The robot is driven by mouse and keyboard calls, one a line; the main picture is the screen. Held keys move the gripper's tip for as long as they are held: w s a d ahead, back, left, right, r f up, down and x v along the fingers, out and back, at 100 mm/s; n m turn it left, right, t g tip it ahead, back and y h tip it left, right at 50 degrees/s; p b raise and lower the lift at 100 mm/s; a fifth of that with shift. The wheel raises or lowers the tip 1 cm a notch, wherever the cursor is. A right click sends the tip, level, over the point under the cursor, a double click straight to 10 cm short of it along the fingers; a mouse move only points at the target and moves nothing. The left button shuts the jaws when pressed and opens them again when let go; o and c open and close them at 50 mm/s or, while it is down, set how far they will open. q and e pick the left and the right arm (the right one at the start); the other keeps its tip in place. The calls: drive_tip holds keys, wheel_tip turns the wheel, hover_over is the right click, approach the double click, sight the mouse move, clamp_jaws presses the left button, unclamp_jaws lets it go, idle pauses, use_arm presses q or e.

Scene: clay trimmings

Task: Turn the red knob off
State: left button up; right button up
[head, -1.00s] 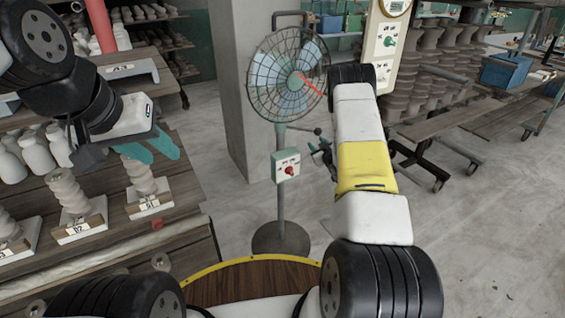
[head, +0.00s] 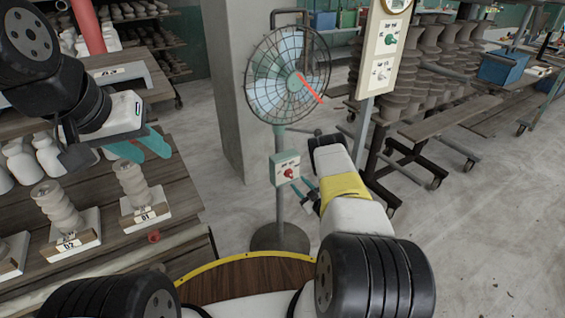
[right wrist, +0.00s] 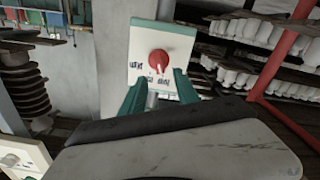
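The red knob (head: 289,173) sits on a small white switch box (head: 277,167) on the stand of a fan (head: 285,80). In the right wrist view the red knob (right wrist: 158,60) is round, with a pale pointer mark directed downward, above dark lettering on the white panel. My right gripper (head: 305,191) is just below and right of the box. In the right wrist view its teal fingers (right wrist: 157,84) are apart, one on each side below the knob, with nothing between them. My left gripper (head: 148,148) hangs over the shelf at the left, its teal fingers close together.
A white panel (head: 384,60) with a green knob (head: 390,40) and a white knob (head: 381,74) stands to the right behind my right arm. A grey pillar (head: 228,90) stands behind the fan.

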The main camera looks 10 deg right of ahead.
sight(291, 175)
drive_tip(key=x, duration=0.6)
drive_tip(key=shift+w, duration=0.2)
drive_tip(key=shift+c, duration=0.3)
clamp_jaws()
